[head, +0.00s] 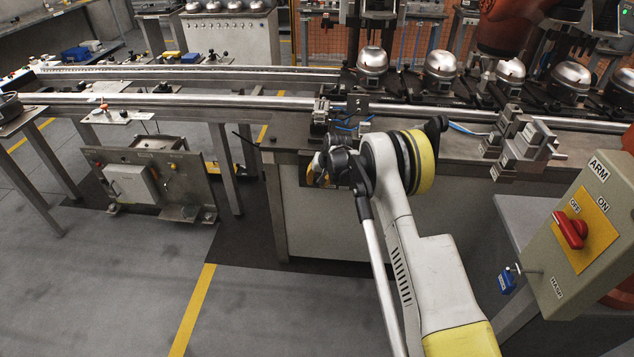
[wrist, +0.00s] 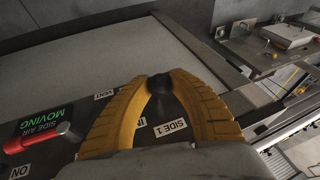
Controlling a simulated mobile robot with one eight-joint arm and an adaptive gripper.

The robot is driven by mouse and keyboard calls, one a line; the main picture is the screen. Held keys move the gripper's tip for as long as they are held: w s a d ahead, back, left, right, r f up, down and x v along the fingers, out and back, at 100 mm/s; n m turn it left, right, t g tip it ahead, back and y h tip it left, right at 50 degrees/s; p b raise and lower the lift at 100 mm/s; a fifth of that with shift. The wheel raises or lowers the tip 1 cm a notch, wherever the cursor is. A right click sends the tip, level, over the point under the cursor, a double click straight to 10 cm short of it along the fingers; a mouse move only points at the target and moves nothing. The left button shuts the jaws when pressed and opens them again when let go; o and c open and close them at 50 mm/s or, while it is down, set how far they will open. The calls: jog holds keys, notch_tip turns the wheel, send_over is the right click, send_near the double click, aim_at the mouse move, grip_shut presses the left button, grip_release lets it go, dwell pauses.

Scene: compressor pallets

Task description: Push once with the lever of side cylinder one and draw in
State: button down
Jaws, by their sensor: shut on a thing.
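My gripper (wrist: 160,92) has its two yellow ribbed fingers closed around a small black lever knob (wrist: 160,82) in the wrist view. The lever's lower part is hidden by the fingers. In the head view my gripper (head: 320,172) is at the left front of the grey bench, and the lever is hidden behind it.
A red handle (wrist: 38,138) lies left of my fingers, by green text SIDE AIR MOVING (wrist: 45,121). In the head view, metal blocks (head: 525,142) sit on the bench's right, and a box with a red ARM switch (head: 571,230) stands at front right.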

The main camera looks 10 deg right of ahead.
jog(key=c, duration=1.1)
grip_release()
jog(key=shift+c, duration=0.2)
jog(key=shift+r, duration=0.1)
jog(key=v, duration=1.2)
